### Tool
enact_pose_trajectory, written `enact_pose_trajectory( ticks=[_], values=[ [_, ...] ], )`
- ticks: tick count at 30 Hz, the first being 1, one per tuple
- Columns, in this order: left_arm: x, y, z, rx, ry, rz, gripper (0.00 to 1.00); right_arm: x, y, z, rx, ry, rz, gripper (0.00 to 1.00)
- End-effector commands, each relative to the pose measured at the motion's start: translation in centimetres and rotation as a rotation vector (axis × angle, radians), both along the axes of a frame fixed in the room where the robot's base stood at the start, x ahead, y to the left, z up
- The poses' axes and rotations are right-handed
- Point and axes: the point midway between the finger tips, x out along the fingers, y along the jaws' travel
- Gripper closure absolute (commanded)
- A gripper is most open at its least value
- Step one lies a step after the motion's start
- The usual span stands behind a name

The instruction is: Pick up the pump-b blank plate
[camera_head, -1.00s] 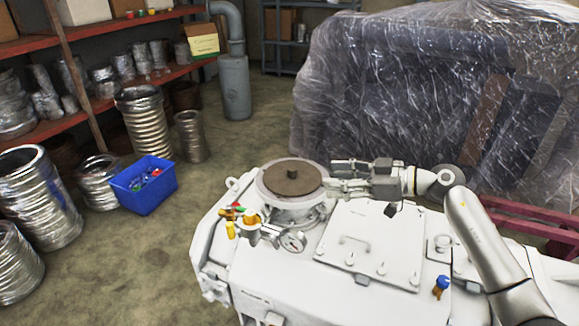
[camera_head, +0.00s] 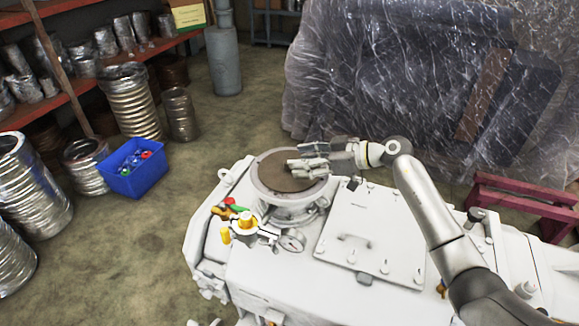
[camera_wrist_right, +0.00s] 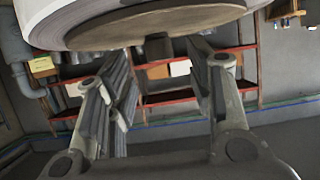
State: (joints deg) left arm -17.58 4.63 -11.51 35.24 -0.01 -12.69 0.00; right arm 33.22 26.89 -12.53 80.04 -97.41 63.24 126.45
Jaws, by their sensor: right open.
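The blank plate (camera_head: 272,172) is a flat brown disc lying on the round white flange of the pump (camera_head: 290,203) in the head view. In the right wrist view the plate (camera_wrist_right: 160,22) spans the top, with a small dark knob (camera_wrist_right: 157,46) on its face. My right gripper (camera_head: 298,155) reaches in from the right over the plate's far right part, and its fingers hide the knob in the head view. In the right wrist view my right gripper (camera_wrist_right: 159,54) is open, with one finger on each side of the knob and gaps between. My left gripper is not in view.
Yellow-capped valve fittings (camera_head: 243,222) and a pressure gauge (camera_head: 292,240) stand just in front of the flange. A plastic-wrapped crate (camera_head: 400,80) stands behind the pump. A blue bin (camera_head: 135,172) and metal ducts are on the floor at left.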

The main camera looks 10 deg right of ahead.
Motion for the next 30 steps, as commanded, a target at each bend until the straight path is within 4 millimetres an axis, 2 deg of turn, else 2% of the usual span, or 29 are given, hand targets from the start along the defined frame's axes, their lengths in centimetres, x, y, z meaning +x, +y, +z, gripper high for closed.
enact_pose_trajectory(
  ticks=[1, 5, 13, 18, 24, 30],
  values=[
    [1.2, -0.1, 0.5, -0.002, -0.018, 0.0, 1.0, 0.4, 0.7, 0.0, 0.004, 0.001, 0.001, 0.51],
    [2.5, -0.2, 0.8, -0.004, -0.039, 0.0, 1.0, 1.1, 1.7, -0.6, 0.002, 0.0, 0.0, 0.51],
    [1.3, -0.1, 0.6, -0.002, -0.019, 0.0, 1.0, 1.2, 1.8, -0.9, 0.0, -0.002, -0.001, 0.51],
    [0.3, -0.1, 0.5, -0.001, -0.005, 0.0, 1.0, 1.2, 1.8, -0.9, 0.0, -0.002, -0.001, 0.73],
    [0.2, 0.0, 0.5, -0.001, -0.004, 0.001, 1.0, 1.2, 1.8, -0.9, 0.0, -0.001, 0.0, 0.99],
    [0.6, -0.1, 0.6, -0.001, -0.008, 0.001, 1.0, 1.3, 1.8, -0.7, 0.002, -0.004, 0.0, 1.0]
  ],
)
